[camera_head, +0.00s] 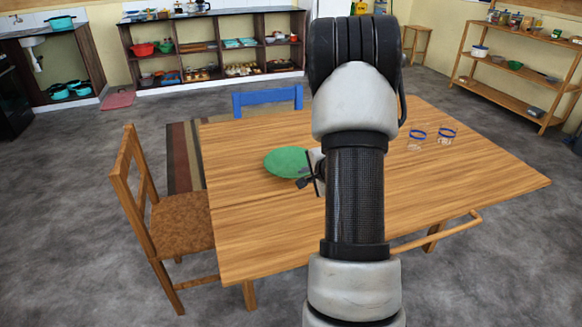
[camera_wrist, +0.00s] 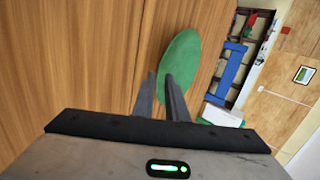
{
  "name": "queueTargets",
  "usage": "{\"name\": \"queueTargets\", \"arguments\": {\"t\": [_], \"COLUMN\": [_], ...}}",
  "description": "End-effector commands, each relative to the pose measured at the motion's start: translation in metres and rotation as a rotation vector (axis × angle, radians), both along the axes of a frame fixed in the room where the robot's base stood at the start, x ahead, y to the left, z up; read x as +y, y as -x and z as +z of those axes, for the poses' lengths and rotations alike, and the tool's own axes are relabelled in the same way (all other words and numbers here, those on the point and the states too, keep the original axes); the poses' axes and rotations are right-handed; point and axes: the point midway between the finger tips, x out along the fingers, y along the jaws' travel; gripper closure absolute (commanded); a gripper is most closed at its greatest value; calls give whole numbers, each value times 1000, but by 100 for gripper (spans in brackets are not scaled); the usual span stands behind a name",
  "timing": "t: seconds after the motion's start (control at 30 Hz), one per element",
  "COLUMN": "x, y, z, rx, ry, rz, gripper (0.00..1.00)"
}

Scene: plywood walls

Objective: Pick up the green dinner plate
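The green dinner plate (camera_head: 285,161) lies on the wooden table (camera_head: 250,225), left of my arm in the head view. My arm hides part of the area to its right. My gripper (camera_head: 303,183) is at the plate's near right edge, mostly hidden behind my arm. In the wrist view the plate (camera_wrist: 182,62) shows just beyond my two fingers (camera_wrist: 160,76). The fingers are apart, and the plate's edge appears in line with the gap between them. The right finger covers part of the plate. I cannot tell whether either finger touches it.
Two clear glasses with blue rims (camera_head: 432,137) stand on the table, right of my arm. A wooden chair (camera_head: 165,225) is at the table's left and a blue chair (camera_head: 267,98) is behind it.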

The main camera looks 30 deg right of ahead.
Motion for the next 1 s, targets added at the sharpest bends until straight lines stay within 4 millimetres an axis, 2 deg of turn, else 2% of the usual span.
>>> {"name": "queueTargets", "arguments": {"t": [0.17,0.33,0.5,0.7,0.73,0.8,1.0], "x": [-3,-9,-11,-11,-11,-11,-11], "y": [-10,-29,-40,-41,-41,-41,-41], "z": [-10,-27,-34,-34,-34,-34,-34], "rx": [1,1,-1,-1,-1,-1,-2], "ry": [-2,-1,0,0,0,0,0], "rz": [0,1,1,0,0,0,1], "gripper": [88,88,88,88,89,100,100]}}
